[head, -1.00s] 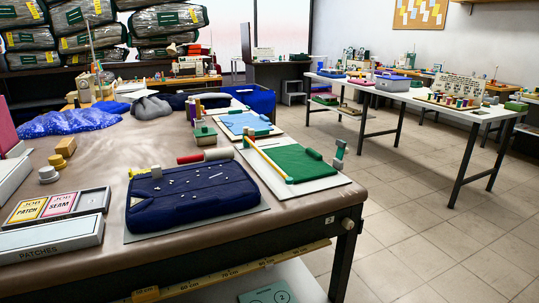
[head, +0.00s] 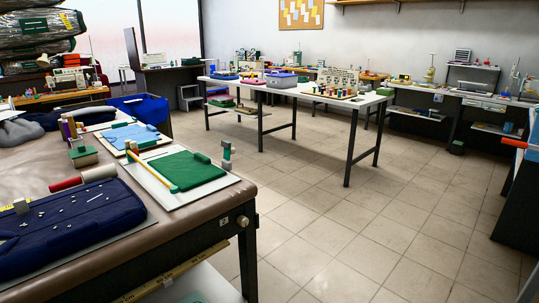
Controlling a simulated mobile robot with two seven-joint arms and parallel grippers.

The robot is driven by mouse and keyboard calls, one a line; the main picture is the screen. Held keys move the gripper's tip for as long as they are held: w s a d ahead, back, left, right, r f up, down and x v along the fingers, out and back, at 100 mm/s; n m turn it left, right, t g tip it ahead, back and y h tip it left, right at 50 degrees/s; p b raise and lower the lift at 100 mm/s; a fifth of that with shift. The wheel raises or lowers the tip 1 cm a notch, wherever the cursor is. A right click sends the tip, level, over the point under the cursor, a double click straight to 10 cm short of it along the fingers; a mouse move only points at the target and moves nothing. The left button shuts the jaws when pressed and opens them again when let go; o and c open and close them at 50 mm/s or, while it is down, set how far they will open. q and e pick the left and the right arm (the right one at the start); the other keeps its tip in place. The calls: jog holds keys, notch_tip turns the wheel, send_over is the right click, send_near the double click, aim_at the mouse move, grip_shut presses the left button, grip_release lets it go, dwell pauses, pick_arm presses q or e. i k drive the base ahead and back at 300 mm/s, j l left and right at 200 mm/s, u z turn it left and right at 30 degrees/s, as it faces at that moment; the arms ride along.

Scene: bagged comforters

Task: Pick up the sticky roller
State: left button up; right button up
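A roller with a red handle and a pale cylinder, which looks like the sticky roller (head: 99,174), lies on the brown-topped table at the left. It rests just behind a dark blue padded piece (head: 70,226) with small white bits on it. The red handle points left and the pale cylinder points right. Neither of my grippers shows in the head view.
The brown table (head: 190,219) fills the lower left. A green cloth on a white board (head: 190,176) lies right of the roller. A white table (head: 300,96) stands farther back. Tiled floor (head: 330,225) is open in the middle and right.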

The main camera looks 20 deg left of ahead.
aim_at(93, 174)
jog(key=i+z, duration=0.5)
jog(key=i, duration=0.65)
jog(key=i+u, duration=0.35)
jog(key=i, duration=0.3)
jog(key=i+l+u, duration=0.2)
jog(key=i+u, duration=0.15)
jog(key=i, duration=0.25)
jog(key=i+j+u, duration=0.1)
jog(key=i+u, duration=0.35)
jog(key=i, duration=0.15)
jog(key=i+l+u, duration=0.1)
jog(key=i+u, duration=0.35)
jog(key=i, duration=0.15)
jog(key=i+u, duration=0.3)
jog(key=i, duration=0.35)
jog(key=i+u, duration=0.3)
jog(key=i, duration=0.35)
jog(key=i+l+u, duration=0.2)
jog(key=i, duration=0.35)
jog(key=i+u, duration=0.2)
jog(key=i, duration=0.4)
jog(key=u, duration=3.15)
